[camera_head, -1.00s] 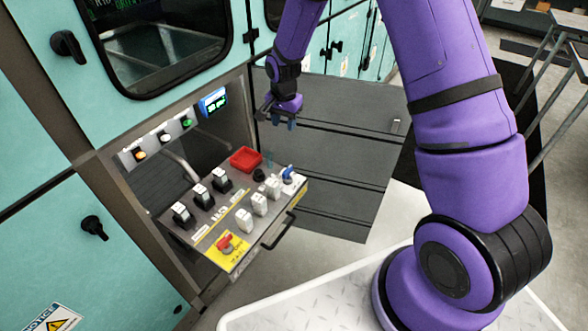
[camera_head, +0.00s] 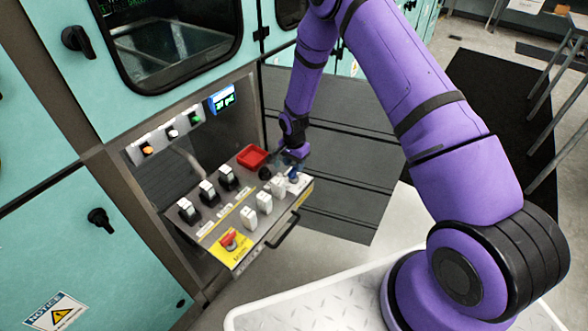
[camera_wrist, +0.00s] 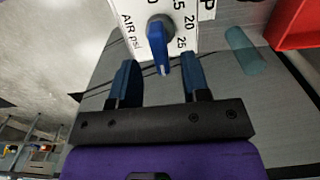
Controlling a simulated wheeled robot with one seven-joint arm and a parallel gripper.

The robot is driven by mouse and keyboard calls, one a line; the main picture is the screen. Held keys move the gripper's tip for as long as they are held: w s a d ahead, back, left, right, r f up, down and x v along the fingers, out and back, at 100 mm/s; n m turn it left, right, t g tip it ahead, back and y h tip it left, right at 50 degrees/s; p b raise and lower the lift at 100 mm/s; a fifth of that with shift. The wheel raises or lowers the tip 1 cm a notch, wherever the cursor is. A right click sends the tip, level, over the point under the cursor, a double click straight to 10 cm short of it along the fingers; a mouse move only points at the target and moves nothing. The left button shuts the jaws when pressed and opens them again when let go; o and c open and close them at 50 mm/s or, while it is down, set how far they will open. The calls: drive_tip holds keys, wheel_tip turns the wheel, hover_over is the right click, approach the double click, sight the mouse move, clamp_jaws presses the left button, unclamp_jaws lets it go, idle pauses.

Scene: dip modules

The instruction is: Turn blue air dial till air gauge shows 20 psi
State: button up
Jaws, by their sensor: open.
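The blue air dial (camera_wrist: 157,42) sits on a white plate (camera_wrist: 118,38) marked "AIR psi", with 20 and 25 legible. In the head view the dial (camera_head: 294,176) is at the right end of the pulled-out control panel (camera_head: 222,218). My gripper (camera_wrist: 158,66) is open, its two blue fingers on either side of the dial's lower end in the wrist view, with visible gaps. In the head view my gripper (camera_head: 290,162) is right at the dial and partly hides it. The blue-framed air gauge (camera_head: 222,100) shows green characters too small to read surely.
White switches (camera_head: 264,203), black switches (camera_head: 208,193) and a red knob (camera_head: 229,240) on yellow fill the panel. A black handle (camera_head: 283,232) sticks out in front.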

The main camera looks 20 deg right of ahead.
sight(294, 168)
drive_tip(key=shift+f, duration=1.5)
clamp_jaws()
